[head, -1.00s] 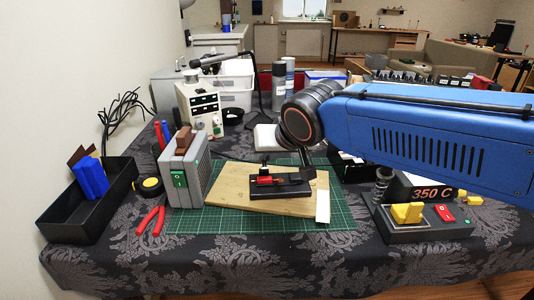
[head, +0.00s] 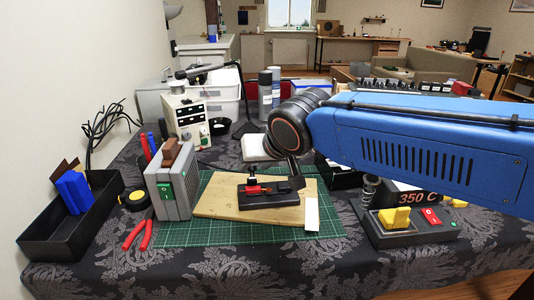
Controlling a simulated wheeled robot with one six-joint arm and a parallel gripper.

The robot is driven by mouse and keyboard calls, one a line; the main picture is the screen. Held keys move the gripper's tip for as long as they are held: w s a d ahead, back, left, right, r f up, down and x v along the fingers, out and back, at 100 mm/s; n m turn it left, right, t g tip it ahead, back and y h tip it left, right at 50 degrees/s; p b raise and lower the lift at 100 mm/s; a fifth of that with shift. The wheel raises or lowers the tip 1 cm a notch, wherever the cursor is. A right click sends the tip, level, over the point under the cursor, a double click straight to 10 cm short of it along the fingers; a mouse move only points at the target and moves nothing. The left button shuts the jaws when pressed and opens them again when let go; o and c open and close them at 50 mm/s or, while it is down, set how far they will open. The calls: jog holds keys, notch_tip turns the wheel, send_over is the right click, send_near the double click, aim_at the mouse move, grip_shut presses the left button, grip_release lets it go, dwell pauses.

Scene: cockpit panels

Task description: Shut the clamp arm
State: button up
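The clamp (head: 270,199) is a small black base fixed on a wooden board (head: 214,205). It carries a red part (head: 255,190) lying low along its top and a small dark upright knob at its left end. Whether its arm is raised or lowered is too small to tell. My gripper (head: 297,180) reaches down from my blue arm at the right, close behind and above the clamp's right end. Its fingers are dark and seen edge-on, so their opening and any contact with the clamp cannot be made out.
The board lies on a green cutting mat (head: 180,234). A black tray (head: 38,236) is far left.

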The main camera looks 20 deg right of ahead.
jog(key=v, duration=1.6)
jog(key=shift+s+r, duration=0.2)
jog(key=shift+s, duration=0.05)
jog(key=shift+s, duration=0.1)
